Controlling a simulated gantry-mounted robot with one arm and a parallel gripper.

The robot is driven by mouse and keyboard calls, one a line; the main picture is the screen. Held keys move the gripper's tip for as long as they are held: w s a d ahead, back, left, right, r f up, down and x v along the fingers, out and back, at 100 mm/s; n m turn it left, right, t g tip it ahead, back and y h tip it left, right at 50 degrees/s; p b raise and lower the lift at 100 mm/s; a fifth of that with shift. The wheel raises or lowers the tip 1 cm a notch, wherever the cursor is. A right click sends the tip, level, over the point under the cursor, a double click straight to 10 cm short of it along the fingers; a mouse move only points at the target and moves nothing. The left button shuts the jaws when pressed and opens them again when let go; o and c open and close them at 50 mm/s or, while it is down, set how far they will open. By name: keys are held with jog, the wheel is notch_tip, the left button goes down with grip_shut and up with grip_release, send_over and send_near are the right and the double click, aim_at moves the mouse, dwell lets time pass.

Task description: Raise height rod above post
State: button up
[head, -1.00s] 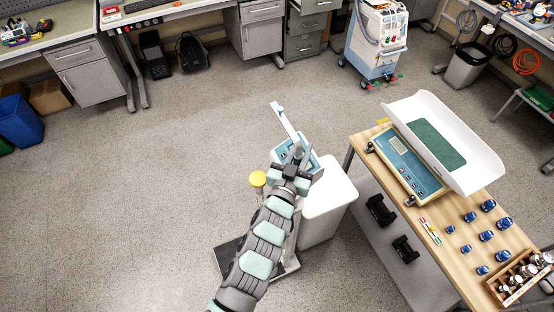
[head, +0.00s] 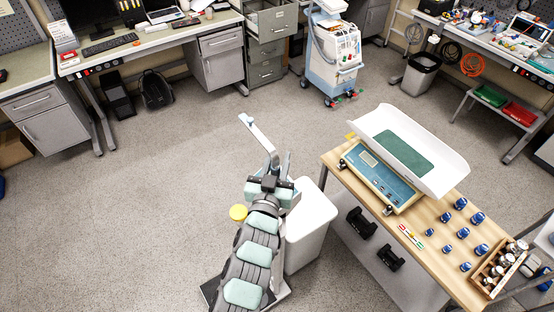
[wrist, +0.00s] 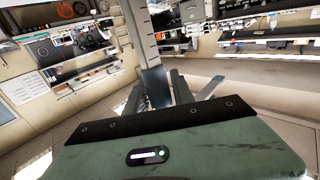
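The height rod (wrist: 143,35) is a pale graduated bar standing upright ahead of my gripper in the wrist view. In the head view its pale, slanted upper end (head: 258,134) shows beyond my gripper (head: 271,178). In the wrist view, my gripper's dark fingers (wrist: 158,95) lie around or close beside a blue-grey part (wrist: 154,86) at the rod's lower end. I cannot tell whether they touch it. The post below is mostly hidden by my arm in the head view; part of the dark floor base (head: 210,290) shows.
A yellow round knob (head: 238,212) is left of my arm. A white bin (head: 311,226) stands close on the right. The floor to the left is open.

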jog(key=shift+o, duration=1.3)
jog(key=shift+f, duration=0.1)
jog(key=s+a+b, duration=0.1)
jog(key=s+b, duration=0.1)
jog(key=s, duration=0.8)
jog(key=shift+s+a, duration=0.35)
jog(key=shift+a, duration=0.05)
